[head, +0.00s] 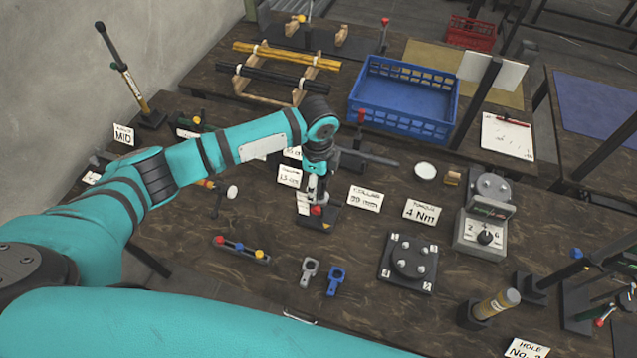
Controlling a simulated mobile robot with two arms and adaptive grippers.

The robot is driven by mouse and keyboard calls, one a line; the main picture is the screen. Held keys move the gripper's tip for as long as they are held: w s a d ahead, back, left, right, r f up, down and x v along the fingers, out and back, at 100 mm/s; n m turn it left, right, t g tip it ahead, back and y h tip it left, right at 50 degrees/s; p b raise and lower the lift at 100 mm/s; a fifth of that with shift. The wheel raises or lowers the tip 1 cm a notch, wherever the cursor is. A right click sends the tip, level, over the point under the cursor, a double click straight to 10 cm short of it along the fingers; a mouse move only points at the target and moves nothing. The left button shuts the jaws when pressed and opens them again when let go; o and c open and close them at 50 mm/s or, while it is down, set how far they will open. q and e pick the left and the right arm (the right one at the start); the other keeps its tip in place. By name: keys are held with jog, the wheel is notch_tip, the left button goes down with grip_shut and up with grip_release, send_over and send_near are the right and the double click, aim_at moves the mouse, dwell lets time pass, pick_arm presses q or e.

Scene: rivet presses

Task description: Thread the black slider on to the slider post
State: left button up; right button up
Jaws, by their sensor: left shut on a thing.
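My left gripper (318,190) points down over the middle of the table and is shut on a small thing. Its fingers and wrist hide most of that thing, so I cannot tell whether it is the black slider. A red ball (317,210) and a small black base (326,222) show just below the fingertips. At the far left, a tilted-looking post (122,62) with a dark upper part and a tan lower part stands on a black base beside a card reading MID. I cannot tell which upright is the slider post. My right gripper is out of view.
A blue crate (405,98) and a wooden rack (285,68) stand behind. A dark plate with studs (408,262) and a dial unit (484,222) stand to the right. Grey and blue clips (336,280) and a coloured-knob bar (242,249) lie in front. Cards stand around the gripper.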

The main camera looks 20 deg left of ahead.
aim_at(319, 202)
pick_arm(q)
jog(key=shift+r, duration=0.5)
jog(key=shift+f+b, duration=1.8)
jog(key=shift+f, duration=1.9)
dwell(0.6)
jog(key=o, duration=1)
notch_tip(319, 202, up, 12)
jog(key=shift+s, duration=0.15)
jog(key=shift+f, duration=0.1)
